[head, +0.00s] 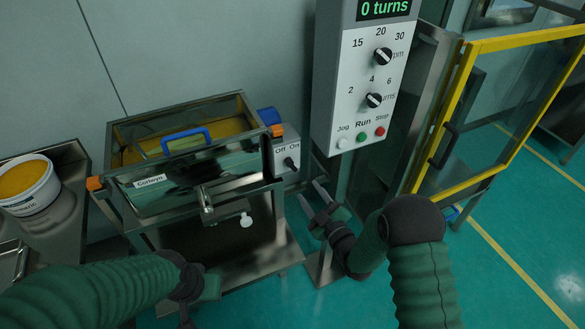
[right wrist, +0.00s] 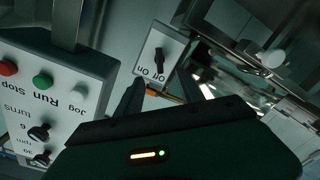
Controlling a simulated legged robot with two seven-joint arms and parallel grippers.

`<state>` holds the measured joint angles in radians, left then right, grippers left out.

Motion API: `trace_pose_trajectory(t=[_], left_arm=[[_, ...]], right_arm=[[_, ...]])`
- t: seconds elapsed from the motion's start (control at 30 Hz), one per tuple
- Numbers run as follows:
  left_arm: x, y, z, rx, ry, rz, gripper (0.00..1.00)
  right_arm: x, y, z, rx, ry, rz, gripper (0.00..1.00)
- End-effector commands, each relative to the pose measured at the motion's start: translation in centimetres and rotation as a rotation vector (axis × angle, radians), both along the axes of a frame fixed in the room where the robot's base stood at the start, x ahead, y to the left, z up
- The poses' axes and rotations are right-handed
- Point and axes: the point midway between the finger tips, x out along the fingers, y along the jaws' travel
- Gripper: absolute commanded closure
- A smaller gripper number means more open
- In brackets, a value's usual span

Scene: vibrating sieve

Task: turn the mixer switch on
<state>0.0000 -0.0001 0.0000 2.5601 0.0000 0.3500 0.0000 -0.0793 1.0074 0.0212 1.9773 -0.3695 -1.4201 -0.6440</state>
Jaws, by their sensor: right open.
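The mixer switch is a black knob (head: 291,163) on a pale box marked Off and On, at the right side of the mixer (head: 190,165). In the right wrist view the knob (right wrist: 160,54) shows upside down; I cannot tell for sure which mark it points at. My right gripper (head: 311,193) is open and empty, below and a little right of the switch box. In the right wrist view its fingers (right wrist: 160,93) are spread below the switch plate, apart from the knob. My left gripper (head: 195,287) is low in front of the mixer; its jaws are unclear.
A control box (head: 350,110) reading 0 turns, with two dials and Jog, Run and Stop buttons, stands right of the mixer. A white tub (head: 30,198) of yellow material sits on a metal bench at left. A yellow-framed guard (head: 445,125) stands at right.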

Motion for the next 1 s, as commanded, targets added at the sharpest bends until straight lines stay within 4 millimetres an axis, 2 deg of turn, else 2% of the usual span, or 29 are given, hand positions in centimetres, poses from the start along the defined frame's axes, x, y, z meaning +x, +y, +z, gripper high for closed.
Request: trace_pose_trajectory(t=[0.3, 0.5, 0.87, 1.0], left_arm=[[0.0, 0.0, -0.2, 0.0, 0.0, 0.0, 0.67], [0.0, 0.0, -0.3, 0.0, 0.0, 0.0, 0.67], [0.0, 0.0, -0.3, 0.0, 0.0, 0.0, 0.67], [0.0, 0.0, -0.3, 0.0, 0.0, 0.0, 0.67]], right_arm=[[7.5, 3.7, 0.0, 0.002, -0.002, -0.002, 0.55], [10.6, 5.1, 0.0, 0.002, 0.0, -0.002, 0.55], [11.3, 5.4, 0.0, 0.001, 0.002, -0.003, 0.57], [11.3, 5.4, 0.0, 0.001, 0.002, -0.003, 0.75]])
